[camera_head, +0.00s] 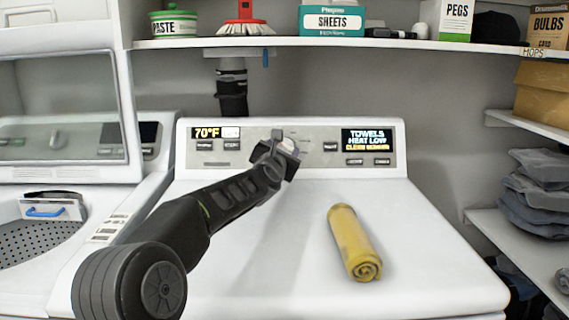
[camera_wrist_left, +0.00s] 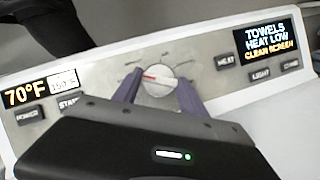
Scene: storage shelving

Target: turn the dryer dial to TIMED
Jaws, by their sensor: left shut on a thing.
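The dryer's control panel (camera_head: 225,152) stands at the back of the white dryer top. Its round white dial (camera_wrist_left: 158,78) shows in the left wrist view with a red mark pointing to the left side. My left gripper (camera_head: 288,145) reaches the panel from the front, with its purple fingers (camera_wrist_left: 160,86) on both sides of the dial, shut on it. The lit display (camera_head: 367,141) reads TOWELS, HEAT LOW and CLEAN SCREEN. In the head view the gripper hides most of the dial. The small labels around the dial are too small to read. My right gripper is not in view.
A rolled yellow towel (camera_head: 354,243) lies on the dryer top, right of my left arm. A washer (camera_head: 40,225) with a raised lid stands at left. A shelf (camera_head: 330,43) with boxes runs above the panel. Folded grey cloths (camera_head: 540,185) lie on shelves at right.

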